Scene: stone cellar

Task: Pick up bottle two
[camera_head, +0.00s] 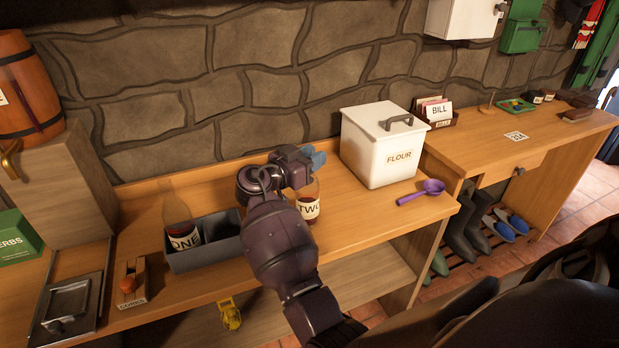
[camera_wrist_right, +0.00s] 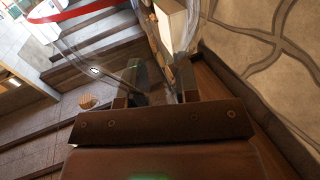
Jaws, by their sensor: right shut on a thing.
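Bottle two (camera_head: 307,208), with a white label reading TWO, is upright at the counter's front part, right of the grey crate. Whether its base touches the counter is hard to tell. My right gripper (camera_head: 314,160) is shut on its upper part, which the gripper and arm partly hide. In the right wrist view the fingers (camera_wrist_right: 160,88) are around clear glass. Bottle one (camera_head: 183,238), labelled ONE, stands in the crate's left part. My left gripper is not in view.
The grey crate (camera_head: 205,259) is left of my arm. A white flour box (camera_head: 384,150) and a purple scoop (camera_head: 421,192) are to the right. A cork holder (camera_head: 130,283) stands at the left. The stone wall (camera_head: 250,85) rises behind the counter.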

